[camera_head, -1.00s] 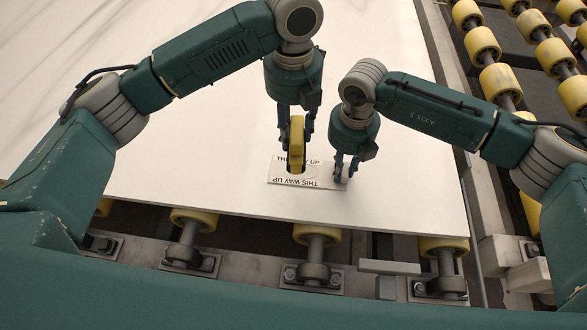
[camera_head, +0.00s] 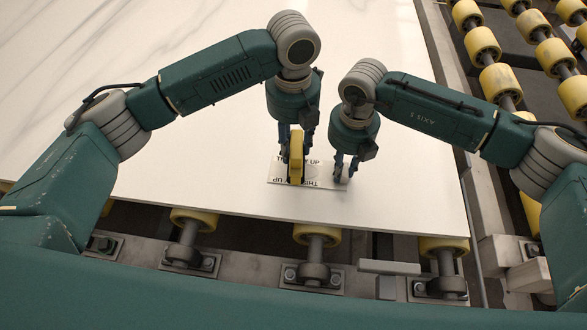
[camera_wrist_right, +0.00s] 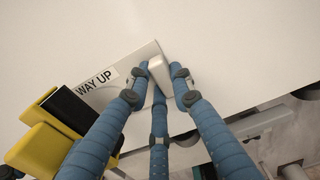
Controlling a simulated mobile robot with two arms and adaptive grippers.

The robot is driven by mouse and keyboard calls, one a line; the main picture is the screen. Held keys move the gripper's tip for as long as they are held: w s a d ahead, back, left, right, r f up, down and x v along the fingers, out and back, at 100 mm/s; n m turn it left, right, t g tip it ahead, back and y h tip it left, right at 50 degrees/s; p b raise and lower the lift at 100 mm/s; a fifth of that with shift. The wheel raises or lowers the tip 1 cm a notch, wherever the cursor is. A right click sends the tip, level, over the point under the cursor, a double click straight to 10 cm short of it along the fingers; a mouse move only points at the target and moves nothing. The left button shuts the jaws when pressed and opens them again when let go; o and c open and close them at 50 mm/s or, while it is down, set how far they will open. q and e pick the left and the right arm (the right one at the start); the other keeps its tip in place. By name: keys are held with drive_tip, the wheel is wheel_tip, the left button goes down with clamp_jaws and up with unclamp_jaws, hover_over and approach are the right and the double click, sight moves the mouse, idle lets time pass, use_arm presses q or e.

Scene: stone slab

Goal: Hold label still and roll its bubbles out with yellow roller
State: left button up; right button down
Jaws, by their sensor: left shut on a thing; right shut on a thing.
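The white label (camera_head: 328,180) lies flat on the pale slab near its front edge, with "THIS WAY UP" printed in black. It also shows in the right wrist view (camera_wrist_right: 130,64). My left gripper (camera_head: 296,141) is shut on the yellow roller (camera_head: 297,153), which stands upright on the label and hides its middle. The roller's yellow body (camera_wrist_right: 38,148) and black part (camera_wrist_right: 72,108) show in the right wrist view. My right gripper (camera_head: 346,174) is at the label's right end, shut on a small white piece (camera_wrist_right: 158,70). I cannot tell any bubbles clearly.
The stone slab (camera_head: 200,165) is bare around the label. Its front edge lies just below, above yellow conveyor rollers (camera_head: 316,235) on a metal frame. More yellow rollers (camera_head: 500,80) run along the right side.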

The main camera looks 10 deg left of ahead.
use_arm(q)
drive_tip(key=shift+f, duration=1.1)
drive_tip(key=shift+d, duration=0.15)
drive_tip(key=shift+d, duration=1.1)
drive_tip(key=shift+s+d+r, duration=0.15)
drive_tip(key=shift+s+d, duration=0.05)
drive_tip(key=shift+d, duration=0.85)
use_arm(e)
drive_tip(key=shift+s+a+r, duration=0.1)
drive_tip(key=shift+a, duration=0.15)
use_arm(q)
drive_tip(key=shift+a, duration=1.05)
drive_tip(key=shift+w+a, duration=0.15)
drive_tip(key=shift+a, duration=1.1)
use_arm(e)
drive_tip(key=shift+d, duration=0.25)
